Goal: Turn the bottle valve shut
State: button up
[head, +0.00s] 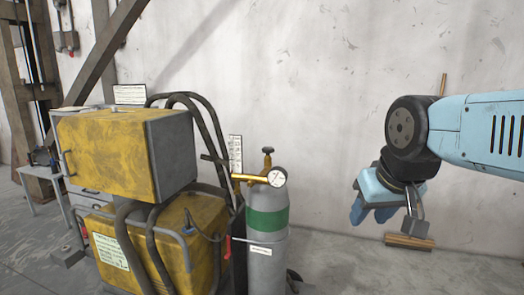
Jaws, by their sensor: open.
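A grey gas bottle (266,222) with a green band stands upright beside the yellow machine. Its valve has a dark handwheel (268,151) on top. A brass regulator (247,177) with a round white gauge (278,177) sits just below the handwheel. The gap between the fingers is hard to make out from this side.
A yellow machine (120,150) with dark hoses (205,125) stands left of the bottle. A white label strip (235,155) rises behind the regulator. A broom (408,241) leans on the white wall behind my gripper. The space between bottle and gripper looks clear.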

aim_at(267, 150)
jog(key=z, duration=0.1)
jog(key=i, duration=1)
jog(key=u, duration=0.1)
